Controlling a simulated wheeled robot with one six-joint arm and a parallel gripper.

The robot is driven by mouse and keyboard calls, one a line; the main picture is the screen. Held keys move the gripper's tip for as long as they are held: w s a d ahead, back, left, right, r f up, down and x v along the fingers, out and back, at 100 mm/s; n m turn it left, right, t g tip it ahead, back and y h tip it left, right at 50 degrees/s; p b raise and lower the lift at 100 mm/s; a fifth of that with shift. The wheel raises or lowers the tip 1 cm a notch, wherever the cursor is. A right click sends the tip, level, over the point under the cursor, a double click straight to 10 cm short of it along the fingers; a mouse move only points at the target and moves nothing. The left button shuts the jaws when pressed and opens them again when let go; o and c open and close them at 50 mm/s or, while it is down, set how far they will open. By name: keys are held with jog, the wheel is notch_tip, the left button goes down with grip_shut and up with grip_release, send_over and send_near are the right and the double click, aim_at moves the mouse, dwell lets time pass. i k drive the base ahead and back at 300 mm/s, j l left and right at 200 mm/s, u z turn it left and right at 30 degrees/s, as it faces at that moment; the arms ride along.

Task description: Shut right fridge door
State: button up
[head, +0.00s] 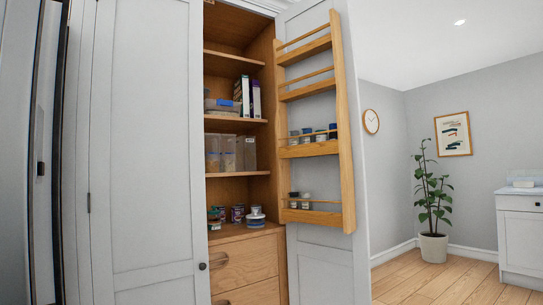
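A tall grey panel with dark vertical edges (18,170) fills the far left of the view, very close and cut off by the frame. It looks like part of a fridge, but I cannot tell which door it is or how far it stands open. A narrow lighter strip (42,120) with a small dark fitting runs beside it. No other fridge part is clear. My gripper is not in view.
A tall pantry cupboard has its left door (150,150) shut and its right door (325,265) open, with a wooden rack (347,130) holding jars. Wooden shelves (235,121) hold boxes and tins. Free floor (440,285) lies right, before a potted plant (433,247) and white cabinet (520,235).

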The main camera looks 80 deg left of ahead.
aim_at(33, 33)
jog(key=i+j+u, duration=0.15)
jog(key=i+u, duration=0.2)
jog(key=i, duration=0.15)
jog(key=i+u, duration=0.35)
jog(key=i, duration=0.15)
jog(key=u, duration=3.55)
jog(key=l+u, duration=0.1)
jog(key=l, duration=0.25)
jog(key=k, duration=0.05)
